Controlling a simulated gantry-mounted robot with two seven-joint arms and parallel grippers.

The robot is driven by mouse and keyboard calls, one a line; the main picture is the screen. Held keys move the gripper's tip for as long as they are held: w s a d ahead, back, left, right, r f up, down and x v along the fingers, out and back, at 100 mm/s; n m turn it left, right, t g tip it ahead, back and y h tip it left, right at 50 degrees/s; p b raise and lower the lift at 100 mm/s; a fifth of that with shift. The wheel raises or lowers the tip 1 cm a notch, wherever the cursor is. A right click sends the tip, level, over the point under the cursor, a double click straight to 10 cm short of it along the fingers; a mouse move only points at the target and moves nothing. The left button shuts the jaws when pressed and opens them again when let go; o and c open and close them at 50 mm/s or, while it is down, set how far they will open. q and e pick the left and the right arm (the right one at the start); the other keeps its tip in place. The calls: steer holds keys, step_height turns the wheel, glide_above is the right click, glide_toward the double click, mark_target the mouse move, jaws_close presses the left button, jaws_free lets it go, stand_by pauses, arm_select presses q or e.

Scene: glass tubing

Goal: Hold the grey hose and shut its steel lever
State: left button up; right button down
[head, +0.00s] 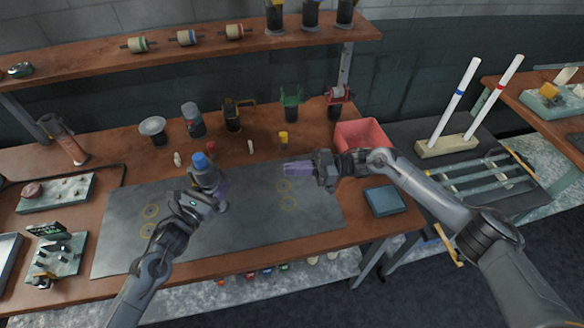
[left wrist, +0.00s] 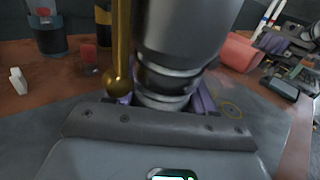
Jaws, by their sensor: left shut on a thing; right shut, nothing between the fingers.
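An upright grey cylindrical body (head: 206,179), apparently the grey hose, stands over the dark mat with a blue top (head: 200,161) at its upper end. My left gripper (head: 221,190) is shut on it. In the left wrist view the grey body (left wrist: 188,30) rises between the purple fingers, with a ringed neck low down. A gold-coloured rod with a ball end (left wrist: 119,84) hangs just left of it; I cannot tell whether this is the lever. No steel lever is clear. My right gripper (head: 298,168) is shut and empty, pointing left above the mat, apart from the grey body.
The dark mat (head: 120,235) has yellow rings and free room right of the left gripper. A red bin (head: 362,137) and a blue-grey box (head: 385,201) are at the right. Cups and a dish (head: 152,126) stand behind. A shelf (head: 100,58) spans the back.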

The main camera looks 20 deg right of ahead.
steer(key=c, duration=1.4)
jaws_free()
steer(key=shift+w+a, duration=0.1)
steer(key=shift+a, duration=0.2)
steer(key=shift+o, duration=1.4)
steer(key=shift+w+a+h, duration=0.15)
steer(key=shift+a+h, duration=0.05)
steer(key=shift+a, duration=0.3)
steer(key=shift+w+a+h, duration=0.15)
steer(key=shift+a+h, duration=0.05)
steer(key=shift+a, duration=0.25)
glide_toward(227, 178)
steer(key=x, duration=0.7)
steer(key=shift+w+a, duration=0.15)
steer(key=shift+a, duration=0.15)
jaws_close()
